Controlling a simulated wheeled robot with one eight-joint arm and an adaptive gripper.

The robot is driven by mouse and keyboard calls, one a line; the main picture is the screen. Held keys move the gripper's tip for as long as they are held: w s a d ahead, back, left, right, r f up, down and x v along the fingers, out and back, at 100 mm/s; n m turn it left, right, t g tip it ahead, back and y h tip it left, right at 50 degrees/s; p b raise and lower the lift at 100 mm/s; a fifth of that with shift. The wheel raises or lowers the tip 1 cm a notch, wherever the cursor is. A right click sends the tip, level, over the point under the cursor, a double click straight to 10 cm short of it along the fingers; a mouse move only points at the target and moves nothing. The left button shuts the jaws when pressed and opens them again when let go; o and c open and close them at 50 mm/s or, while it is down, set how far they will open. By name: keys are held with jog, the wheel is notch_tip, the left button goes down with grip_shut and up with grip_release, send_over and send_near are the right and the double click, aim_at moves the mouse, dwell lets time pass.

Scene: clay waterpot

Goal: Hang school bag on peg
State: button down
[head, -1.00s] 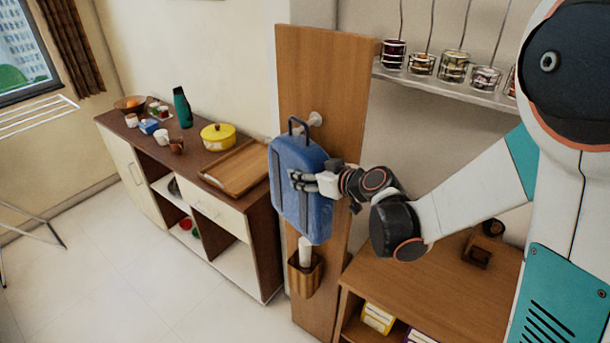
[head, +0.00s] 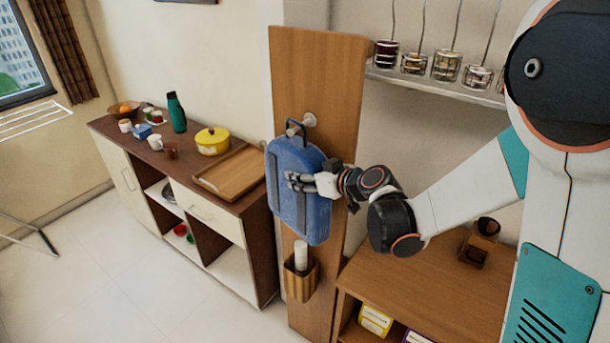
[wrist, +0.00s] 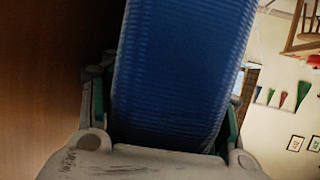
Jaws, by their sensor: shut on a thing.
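The blue school bag (head: 299,190) is upright in front of a tall wooden panel (head: 330,80). My gripper (head: 305,182) is shut on the bag at about mid-height. In the wrist view the bag (wrist: 180,70) fills the space between the fingers of my gripper (wrist: 165,130). The dark loop handle at the bag's top is close to the pale round peg (head: 309,120) on the panel. The peg's stem seems to show within or just behind the loop. I cannot tell whether the handle rests on it.
A wooden holder (head: 300,280) with a white roll is fixed to the panel below the bag. A sideboard with a wooden tray (head: 232,172) and yellow pot (head: 212,140) stands left. A low wooden shelf unit (head: 420,290) stands right, under a rack of jars (head: 446,65).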

jog(key=shift+w+d, duration=0.25)
jog(key=c, duration=0.9)
grip_release()
jog(key=shift+c, duration=0.2)
jog(key=o, duration=0.5)
jog(key=shift+w+d+f, duration=0.1)
jog(key=shift+w+f, duration=0.05)
jog(key=shift+w, duration=0.1)
jog(key=shift+s, duration=0.2)
